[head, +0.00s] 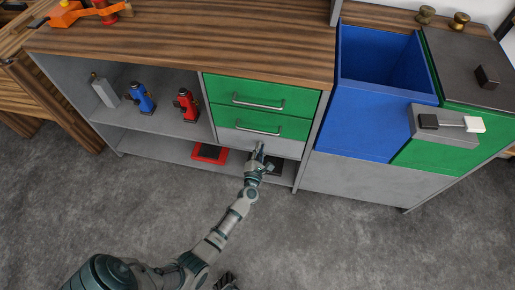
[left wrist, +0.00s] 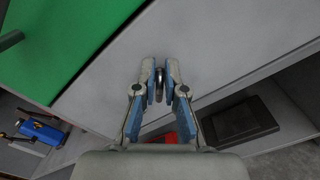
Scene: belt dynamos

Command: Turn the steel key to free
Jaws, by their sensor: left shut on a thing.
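The steel key (left wrist: 159,86) is a small dark metal shaft between my left fingertips in the left wrist view. It stands at the plain grey front panel (head: 285,147) below two green drawers; this panel also fills the middle of the left wrist view (left wrist: 225,50). My left gripper (head: 259,150) is shut on the key, its blue-padded fingers (left wrist: 160,83) on either side of it. In the head view the fingers hide the key. Which way the key is turned cannot be told. My right gripper cannot be made out.
Green drawers (head: 262,93) with bar handles are just above. A red tray (head: 209,153) and a black tray (left wrist: 240,121) lie on the low shelf. Red (head: 187,104) and blue (head: 142,98) devices stand on the shelf left. A blue bin (head: 365,125) is right. Floor in front is clear.

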